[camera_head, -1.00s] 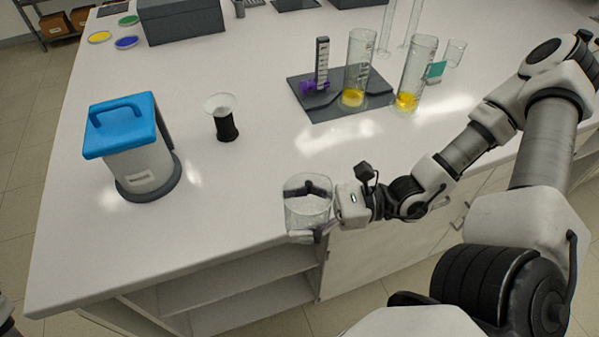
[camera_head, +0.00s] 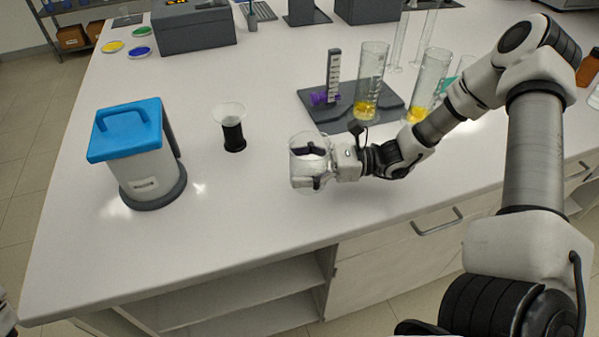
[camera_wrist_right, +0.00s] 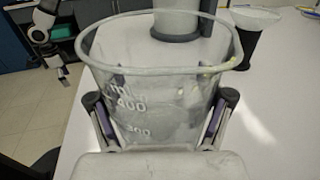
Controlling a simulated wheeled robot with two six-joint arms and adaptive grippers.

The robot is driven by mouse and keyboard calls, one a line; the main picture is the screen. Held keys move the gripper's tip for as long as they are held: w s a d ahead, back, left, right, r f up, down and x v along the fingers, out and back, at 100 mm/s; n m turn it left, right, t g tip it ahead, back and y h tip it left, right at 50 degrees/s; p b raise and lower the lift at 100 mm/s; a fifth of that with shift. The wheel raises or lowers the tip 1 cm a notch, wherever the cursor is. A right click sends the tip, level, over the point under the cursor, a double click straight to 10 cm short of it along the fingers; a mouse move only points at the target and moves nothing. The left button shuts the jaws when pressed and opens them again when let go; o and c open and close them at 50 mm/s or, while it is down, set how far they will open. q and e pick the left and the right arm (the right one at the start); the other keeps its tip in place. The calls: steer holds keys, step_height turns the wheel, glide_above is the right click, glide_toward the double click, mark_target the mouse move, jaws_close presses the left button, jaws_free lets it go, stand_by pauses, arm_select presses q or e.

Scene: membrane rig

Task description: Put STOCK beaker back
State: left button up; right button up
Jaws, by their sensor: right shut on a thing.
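A clear glass beaker (camera_head: 297,170) is in my right gripper (camera_head: 316,166), whose fingers are shut around its sides. It is upright or nearly so, over the white bench near the front edge; I cannot tell the height of its base. In the right wrist view the beaker (camera_wrist_right: 165,85) shows marks of 400 and 300 and faint yellow spots near the rim. The fingers grip it from both sides. No STOCK label is readable. Part of my left arm with its gripper (camera_wrist_right: 62,72) shows small at the upper left of the wrist view.
A blue-topped device (camera_head: 135,150) stands left on the bench (camera_head: 255,215). A black holder with a clear funnel-like cup (camera_head: 232,130) is left of the beaker. Bench between is clear.

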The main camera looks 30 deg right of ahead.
step_height(320, 180, down, 2)
steer(key=shift+f, duration=0.25)
steer(key=shift+f+b, duration=0.15)
steer(key=shift+b, duration=0.15)
steer(key=o, duration=1.3)
